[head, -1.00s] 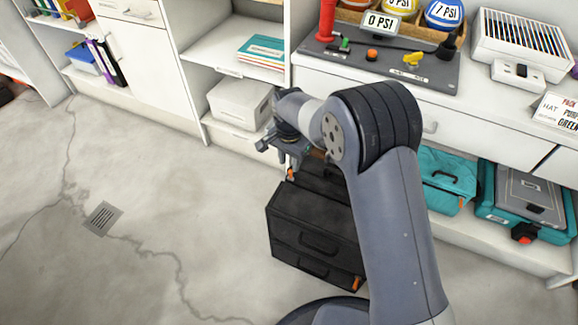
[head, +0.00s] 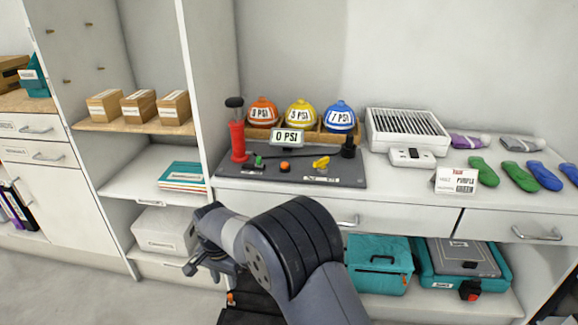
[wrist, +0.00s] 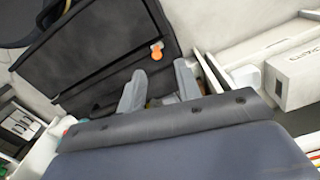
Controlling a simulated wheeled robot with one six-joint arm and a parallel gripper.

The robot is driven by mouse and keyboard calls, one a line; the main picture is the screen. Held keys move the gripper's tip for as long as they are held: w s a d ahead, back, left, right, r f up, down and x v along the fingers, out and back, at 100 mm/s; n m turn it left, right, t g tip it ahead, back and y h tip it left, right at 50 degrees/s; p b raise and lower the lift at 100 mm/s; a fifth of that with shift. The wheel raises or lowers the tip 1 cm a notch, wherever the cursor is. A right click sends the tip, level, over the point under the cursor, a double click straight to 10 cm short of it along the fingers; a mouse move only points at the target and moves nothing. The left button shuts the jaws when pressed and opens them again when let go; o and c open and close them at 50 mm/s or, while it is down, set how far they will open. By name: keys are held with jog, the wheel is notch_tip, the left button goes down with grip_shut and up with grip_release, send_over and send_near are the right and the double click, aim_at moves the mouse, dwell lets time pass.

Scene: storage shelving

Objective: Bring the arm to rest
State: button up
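My gripper (head: 208,265) hangs at the end of my bent arm, low in the head view, in front of the lower shelves. In the wrist view my gripper (wrist: 158,88) shows two grey fingers spread apart, with nothing seen held between them. A black case (head: 240,302) lies below and just right of my gripper, partly hidden by my arm. The black case (wrist: 100,55) also shows beyond the fingers in the wrist view, with an orange tag on it.
A counter (head: 412,190) holds a pump panel (head: 300,172), balls marked with PSI and a vented white box (head: 407,130). Below are a teal bag (head: 378,262) and a teal case (head: 432,284). A white box (head: 163,232) sits left of my gripper. Floor shows at lower left.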

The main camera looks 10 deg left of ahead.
aim_at(231, 302)
jog(key=f+b, duration=0.2)
jog(key=f, duration=0.7)
jog(key=shift+d, duration=0.2)
jog(key=shift+d+r, duration=0.15)
jog(key=shift+d, duration=0.5)
